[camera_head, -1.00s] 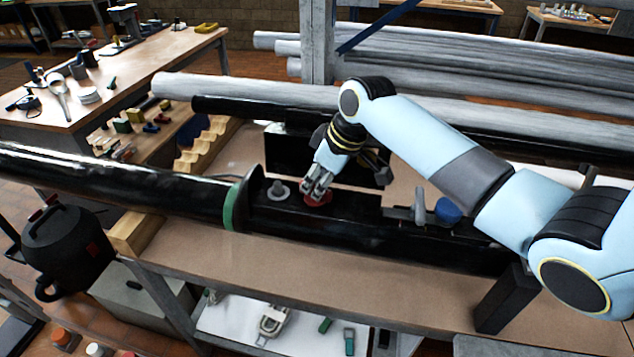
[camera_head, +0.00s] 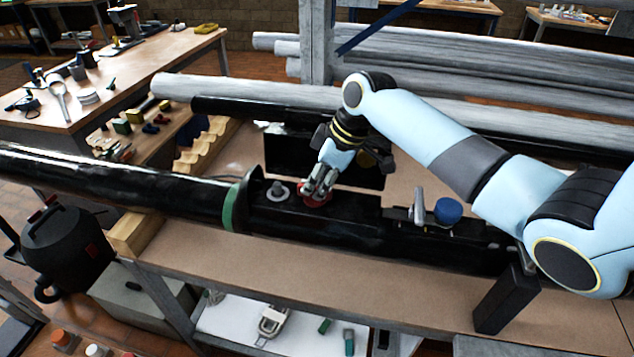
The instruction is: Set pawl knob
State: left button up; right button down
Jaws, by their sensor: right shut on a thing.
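The red knob (camera_head: 313,201) sits on top of the black mast section (camera_head: 345,226) on the bench. My right gripper (camera_head: 317,190) reaches down on it from above, with its fingers closed around the knob. The fingers hide part of the knob. I cannot make out a pawl or any mark under it. My left gripper is not in view.
A grey round stud (camera_head: 278,191) stands just left of the knob. A grey lever (camera_head: 418,204) and a blue knob (camera_head: 447,211) stand to the right. A black upright plate (camera_head: 283,152) rises behind. The bench's front strip (camera_head: 300,270) is clear.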

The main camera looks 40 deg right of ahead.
jog(key=c, duration=1.3)
grip_release()
jog(key=v, duration=1.2)
jog(key=shift+f, duration=0.1)
